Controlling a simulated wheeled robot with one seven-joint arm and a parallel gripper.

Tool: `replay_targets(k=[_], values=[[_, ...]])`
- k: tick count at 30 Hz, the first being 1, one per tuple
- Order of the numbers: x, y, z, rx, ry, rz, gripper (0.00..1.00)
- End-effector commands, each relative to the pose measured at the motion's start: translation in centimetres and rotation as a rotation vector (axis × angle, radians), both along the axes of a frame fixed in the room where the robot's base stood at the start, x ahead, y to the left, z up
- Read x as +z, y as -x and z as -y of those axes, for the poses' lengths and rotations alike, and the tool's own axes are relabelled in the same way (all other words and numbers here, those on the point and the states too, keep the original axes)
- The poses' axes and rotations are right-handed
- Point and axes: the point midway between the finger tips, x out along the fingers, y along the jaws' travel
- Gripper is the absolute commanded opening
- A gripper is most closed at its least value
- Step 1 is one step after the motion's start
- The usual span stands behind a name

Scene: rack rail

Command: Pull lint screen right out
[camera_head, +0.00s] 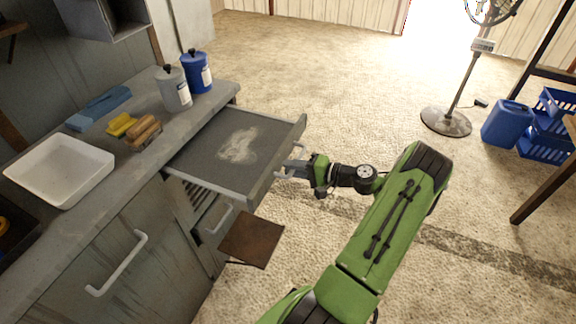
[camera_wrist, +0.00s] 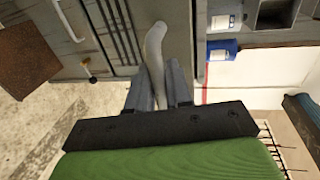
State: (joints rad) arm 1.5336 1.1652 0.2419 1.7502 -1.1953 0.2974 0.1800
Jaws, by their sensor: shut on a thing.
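The lint screen (camera_head: 205,147) is a flat dark mesh drawer in a grey frame, with a pale patch of lint on it. It stands far out of the slot under the counter, and I cannot tell whether its rear edge is still inside. My gripper (camera_head: 291,167) is at the handle on the screen's front, at the right end of the drawer. In the wrist view my gripper (camera_wrist: 158,92) has its fingers on both sides of the pale curved handle (camera_wrist: 154,48), shut on it.
The counter (camera_head: 150,172) holds a white tray (camera_head: 60,170), a brush (camera_head: 143,132), a blue cloth (camera_head: 98,108) and two bottles. A brown flap (camera_head: 252,239) juts out below the screen.

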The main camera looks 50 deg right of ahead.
Motion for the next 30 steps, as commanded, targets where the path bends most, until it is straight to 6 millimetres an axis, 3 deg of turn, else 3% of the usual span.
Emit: replay_targets(k=[13,14,17,26,30], values=[[-0.2,0.4,0.1,0.0,-0.002,-0.005,0.0],[-0.2,0.4,0.1,-0.001,-0.001,-0.005,0.21],[-0.1,0.4,0.1,0.0,-0.001,-0.003,0.36],[0.0,0.5,0.2,-0.001,0.0,-0.002,0.36],[0.6,2.7,1.1,-0.005,0.001,-0.003,0.36]])
